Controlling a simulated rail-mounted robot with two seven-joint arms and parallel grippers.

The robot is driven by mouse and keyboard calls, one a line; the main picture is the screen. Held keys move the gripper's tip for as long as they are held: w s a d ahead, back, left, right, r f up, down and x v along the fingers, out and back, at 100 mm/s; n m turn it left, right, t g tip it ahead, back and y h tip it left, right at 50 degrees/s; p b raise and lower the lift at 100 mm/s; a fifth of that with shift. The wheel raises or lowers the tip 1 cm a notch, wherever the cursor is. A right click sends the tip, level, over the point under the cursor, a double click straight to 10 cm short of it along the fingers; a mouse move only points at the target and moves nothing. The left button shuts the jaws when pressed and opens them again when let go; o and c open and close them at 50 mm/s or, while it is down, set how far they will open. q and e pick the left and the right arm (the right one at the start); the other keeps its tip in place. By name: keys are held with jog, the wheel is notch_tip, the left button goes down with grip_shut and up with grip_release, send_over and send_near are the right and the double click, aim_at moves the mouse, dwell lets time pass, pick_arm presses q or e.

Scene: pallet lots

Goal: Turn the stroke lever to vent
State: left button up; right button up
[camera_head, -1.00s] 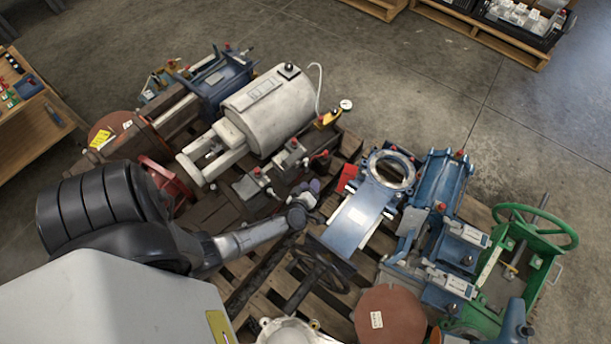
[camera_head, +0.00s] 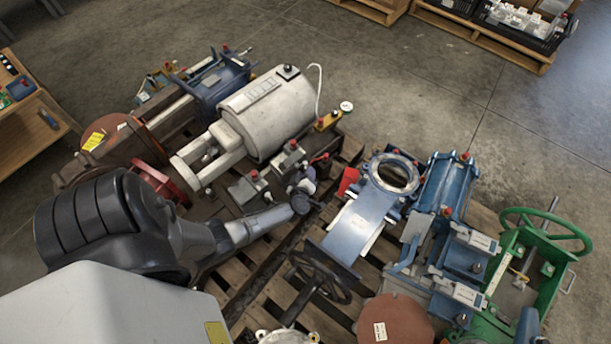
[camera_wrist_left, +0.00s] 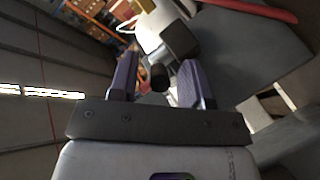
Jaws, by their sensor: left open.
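My left gripper (camera_head: 305,187) is over the pallet, near the small grey valve blocks with red caps (camera_head: 250,186). Its jaws are mostly hidden behind my wrist in the head view. In the left wrist view the two purple fingers (camera_wrist_left: 157,80) stand apart. A short dark rounded knob (camera_wrist_left: 158,77) shows between them; I cannot tell whether either finger touches it. I cannot tell for certain which part is the stroke lever, and no vent marking is readable. My right gripper is not in view.
A blue gate valve (camera_head: 352,226) with a dark handwheel (camera_head: 320,277) is to the right. A green frame with a handwheel (camera_head: 545,232) is at far right.

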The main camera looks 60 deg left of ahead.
pick_arm(q)
grip_shut()
dwell(0.4)
